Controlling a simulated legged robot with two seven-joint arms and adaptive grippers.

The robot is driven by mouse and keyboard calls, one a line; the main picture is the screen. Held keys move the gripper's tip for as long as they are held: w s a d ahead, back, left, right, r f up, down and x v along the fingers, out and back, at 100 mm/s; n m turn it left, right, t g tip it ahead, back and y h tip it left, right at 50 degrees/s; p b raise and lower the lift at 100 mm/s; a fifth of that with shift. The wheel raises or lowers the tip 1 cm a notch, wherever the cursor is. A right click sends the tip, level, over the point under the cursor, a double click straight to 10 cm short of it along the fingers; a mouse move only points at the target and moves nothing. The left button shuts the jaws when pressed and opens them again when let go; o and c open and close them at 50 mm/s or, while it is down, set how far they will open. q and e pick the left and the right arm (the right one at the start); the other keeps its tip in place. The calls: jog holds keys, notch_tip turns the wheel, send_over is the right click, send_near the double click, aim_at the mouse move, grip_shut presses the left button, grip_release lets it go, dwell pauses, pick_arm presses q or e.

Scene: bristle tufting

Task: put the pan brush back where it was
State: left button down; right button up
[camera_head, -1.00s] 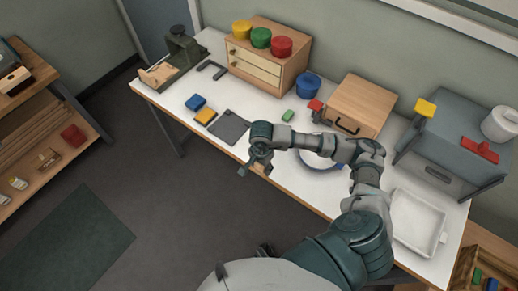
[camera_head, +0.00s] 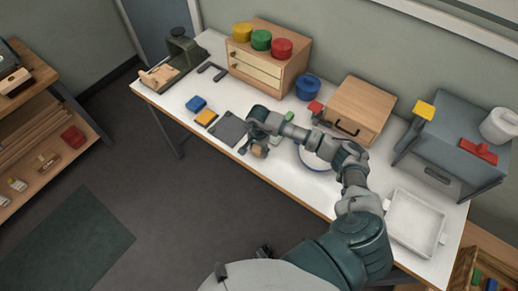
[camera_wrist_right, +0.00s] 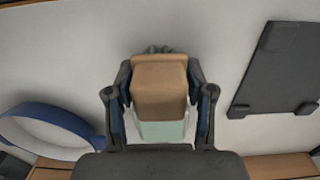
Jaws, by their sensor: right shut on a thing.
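My right gripper (camera_head: 252,148) is shut on the pan brush, a tan wooden block (camera_wrist_right: 159,82) with a pale green part (camera_wrist_right: 162,130) below it in the wrist view. In the head view the brush (camera_head: 260,151) shows as a small brown piece at the fingers, near the table's front edge. The gripper is beside the dark grey plate (camera_head: 228,128), which also shows at the right of the wrist view (camera_wrist_right: 278,72). Whether the brush touches the table is unclear. My left gripper is not in view.
A white dish with a blue rim (camera_head: 314,162) stands close by, partly behind my right arm; its blue rim shows in the wrist view (camera_wrist_right: 50,112). A wooden box (camera_head: 358,106) and white tray (camera_head: 414,222) stand further right.

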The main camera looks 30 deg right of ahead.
jog(key=o, duration=1.1)
jog(key=shift+d, duration=0.1)
notch_tip(320, 180, up, 12)
jog(key=shift+r, duration=0.1)
jog(key=shift+a, duration=0.2)
